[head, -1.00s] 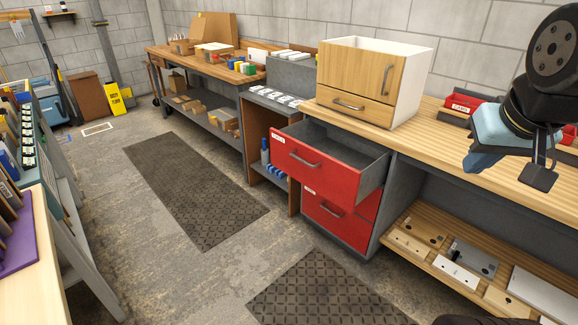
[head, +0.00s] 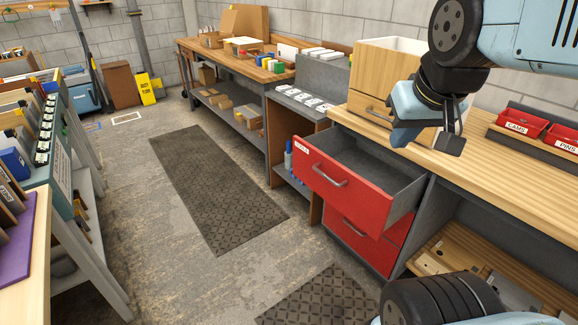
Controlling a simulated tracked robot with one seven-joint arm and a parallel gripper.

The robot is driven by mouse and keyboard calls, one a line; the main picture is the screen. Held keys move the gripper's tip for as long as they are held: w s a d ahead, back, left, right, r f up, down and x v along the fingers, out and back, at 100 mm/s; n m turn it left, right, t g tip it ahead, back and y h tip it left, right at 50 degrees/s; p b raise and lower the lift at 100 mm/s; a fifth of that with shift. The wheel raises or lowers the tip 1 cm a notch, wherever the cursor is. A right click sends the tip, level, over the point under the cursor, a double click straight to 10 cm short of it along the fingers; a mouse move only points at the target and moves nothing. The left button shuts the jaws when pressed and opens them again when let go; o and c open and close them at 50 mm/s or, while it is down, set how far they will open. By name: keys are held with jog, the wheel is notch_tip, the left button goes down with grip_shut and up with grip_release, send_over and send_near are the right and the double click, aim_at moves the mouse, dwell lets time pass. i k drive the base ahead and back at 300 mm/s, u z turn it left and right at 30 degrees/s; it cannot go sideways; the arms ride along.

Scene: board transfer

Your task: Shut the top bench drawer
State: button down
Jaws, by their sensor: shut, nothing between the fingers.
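The top bench drawer (head: 346,188) has a red front with a metal bar handle (head: 326,175) and a small white label. It stands pulled out from the bench, and its grey inside looks empty. A second red drawer (head: 362,241) sits below it, flush with the cabinet. My gripper (head: 427,144) hangs above and to the right of the open drawer, over the edge of the wooden bench top (head: 500,172). It is shut and holds nothing, and appears apart from the drawer.
A small wooden cabinet (head: 383,70) stands on the bench behind my gripper. Red bins (head: 522,120) sit on the bench at the right. An open shelf with wooden boards (head: 462,252) lies right of the drawers. The floor mat (head: 215,185) in front is clear.

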aim_at(335, 164)
jog(key=z, duration=0.1)
jog(key=i, duration=0.9)
jog(key=z, duration=0.6)
